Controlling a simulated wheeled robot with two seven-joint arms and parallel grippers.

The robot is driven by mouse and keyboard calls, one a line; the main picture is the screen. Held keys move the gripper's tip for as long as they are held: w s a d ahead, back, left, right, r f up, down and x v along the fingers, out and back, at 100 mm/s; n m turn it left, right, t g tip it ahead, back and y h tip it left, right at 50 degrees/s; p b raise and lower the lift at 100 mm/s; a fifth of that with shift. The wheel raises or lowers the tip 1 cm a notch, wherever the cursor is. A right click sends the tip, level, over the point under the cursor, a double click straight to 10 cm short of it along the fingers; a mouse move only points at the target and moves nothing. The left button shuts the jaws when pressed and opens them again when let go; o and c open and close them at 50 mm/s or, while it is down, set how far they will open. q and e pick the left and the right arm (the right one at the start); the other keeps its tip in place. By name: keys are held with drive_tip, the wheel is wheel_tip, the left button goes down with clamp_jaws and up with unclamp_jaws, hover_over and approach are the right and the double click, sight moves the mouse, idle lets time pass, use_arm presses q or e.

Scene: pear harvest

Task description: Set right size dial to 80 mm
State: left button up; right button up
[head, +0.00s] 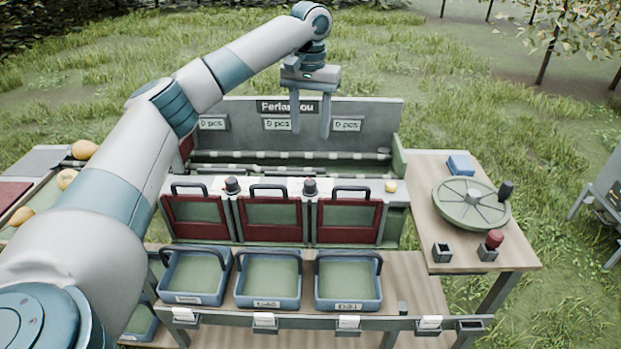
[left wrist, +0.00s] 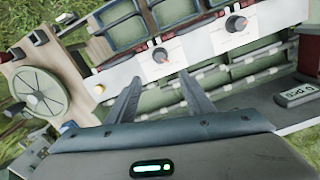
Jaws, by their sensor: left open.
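The right size dial (head: 310,186) is a dark knob on the white strip above the red-framed gates. It also shows in the left wrist view (left wrist: 160,55), with a small red mark beside it; its numbers are too small to read. A second dark dial (head: 232,185) sits to its left, and it shows in the left wrist view (left wrist: 235,23) too. My left gripper (head: 311,132) is open and empty, pointing down over the back of the sorter, above and behind the right dial. In the left wrist view its fingers (left wrist: 158,76) are apart, with the right dial beyond them. My right gripper is out of view.
A yellow button (head: 391,187) sits right of the dials. Gate handles (head: 268,188) rise close to them. A back panel (head: 355,110) with count displays stands behind. Blue crates (head: 268,300) stand in front. A green wheel (head: 470,203) is on the right table.

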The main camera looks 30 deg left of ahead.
sight(310, 182)
use_arm(q)
wheel_tip(310, 182, down, 16)
drive_tip(key=p, duration=0.3)
drive_tip(key=shift+s+r, duration=0.1)
drive_tip(key=shift+r, duration=0.15)
drive_tip(key=shift+f, duration=0.55)
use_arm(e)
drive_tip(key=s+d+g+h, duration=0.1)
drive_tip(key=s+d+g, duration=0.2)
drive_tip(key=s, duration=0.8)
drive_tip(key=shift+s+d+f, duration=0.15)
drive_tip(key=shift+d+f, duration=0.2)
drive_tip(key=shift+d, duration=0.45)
use_arm(q)
drive_tip(key=shift+c, duration=0.2)
drive_tip(key=c, duration=1)
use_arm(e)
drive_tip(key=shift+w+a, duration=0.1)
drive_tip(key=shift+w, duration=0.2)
